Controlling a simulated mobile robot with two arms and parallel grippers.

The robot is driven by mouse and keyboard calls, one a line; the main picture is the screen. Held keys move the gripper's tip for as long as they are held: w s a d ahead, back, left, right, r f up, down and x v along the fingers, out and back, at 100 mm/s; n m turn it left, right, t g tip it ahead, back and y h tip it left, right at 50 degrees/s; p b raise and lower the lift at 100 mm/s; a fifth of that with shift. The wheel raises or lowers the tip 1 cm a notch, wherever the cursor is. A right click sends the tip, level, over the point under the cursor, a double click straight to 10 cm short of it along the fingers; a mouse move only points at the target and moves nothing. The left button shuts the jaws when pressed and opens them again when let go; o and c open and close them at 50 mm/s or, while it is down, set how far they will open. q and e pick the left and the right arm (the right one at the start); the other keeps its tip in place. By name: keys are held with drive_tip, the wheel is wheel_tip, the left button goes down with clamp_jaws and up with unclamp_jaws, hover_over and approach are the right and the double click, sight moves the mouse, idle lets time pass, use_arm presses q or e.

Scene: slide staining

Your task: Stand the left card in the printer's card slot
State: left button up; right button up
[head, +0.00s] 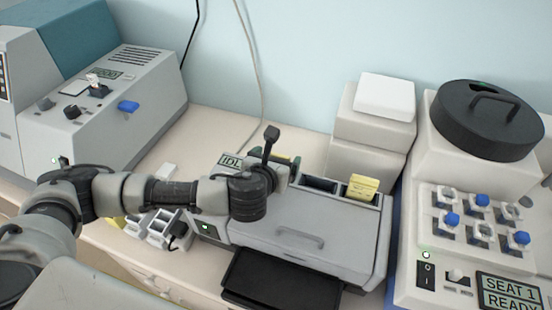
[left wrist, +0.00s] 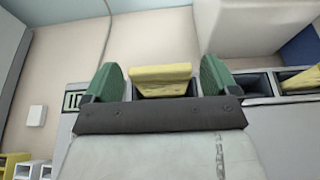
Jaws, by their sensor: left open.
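The grey printer (head: 300,235) stands mid-table with a row of slots along its back top. A yellow card (left wrist: 160,75) stands in the leftmost slot in the left wrist view, between the green fingertips of my left gripper (left wrist: 160,84). The gripper is open, with a gap on both sides of the card. In the head view my left gripper (head: 273,166) is over the printer's back left and mostly hides this card. Another yellow card (head: 362,187) stands in the right slot. The middle slot (head: 319,185) looks empty. My right gripper is not in view.
A light rack (head: 158,229) stands left of the printer, partly under my arm. A black tray (head: 280,278) juts out in front. A centrifuge-like machine with a black lid (head: 487,120) is at the right; a grey instrument (head: 115,105) is at the left. White boxes (head: 372,130) stand behind.

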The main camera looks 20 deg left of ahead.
use_arm(q)
drive_tip(key=shift+r, duration=0.2)
drive_tip(key=b+v, duration=0.1)
drive_tip(key=v, duration=1.1)
